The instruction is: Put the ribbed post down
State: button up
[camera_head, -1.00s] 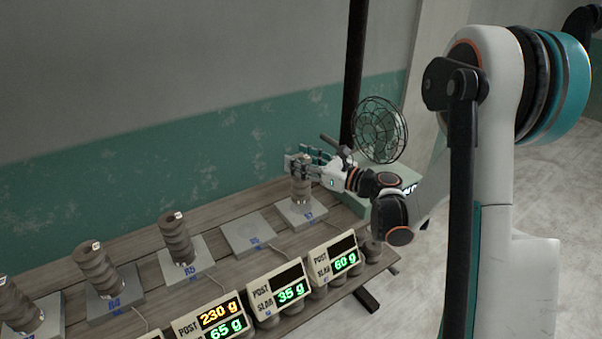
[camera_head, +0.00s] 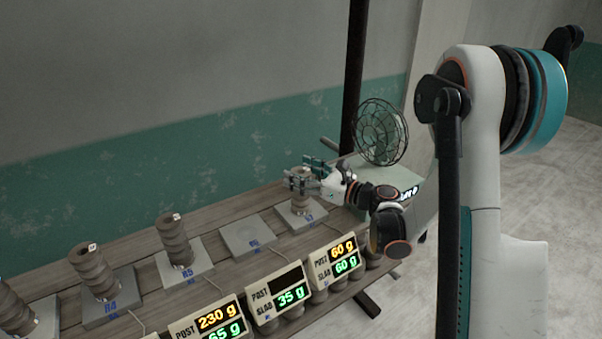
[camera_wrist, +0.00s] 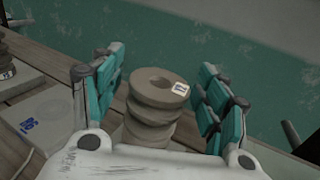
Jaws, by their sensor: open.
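The ribbed post (camera_wrist: 152,112), a grey-brown stack of rounded ribs with a hole in its top and a small white tag, stands upright between my fingers in the wrist view. In the head view it stands on the slab R7 (camera_head: 287,213) at the right end of the row. My gripper (camera_head: 304,178) is around the post's upper part with its teal fingers open. In the wrist view my gripper (camera_wrist: 161,62) shows gaps between both fingers and the post. My palm hides the post's foot there. The display (camera_head: 337,259) in front reads post 60 g, slab 60 g.
The slab R6 (camera_head: 249,238) to the left is empty. Other ribbed posts stand on slabs R5 (camera_head: 176,240) and R4 (camera_head: 95,270). A caged fan (camera_head: 382,132) stands close behind my wrist on the right. More displays line the bench's front.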

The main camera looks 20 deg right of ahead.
jog(key=shift+r, duration=0.2)
jog(key=p+v, duration=0.2)
jog(key=v, duration=1)
jog(key=shift+p, duration=0.3)
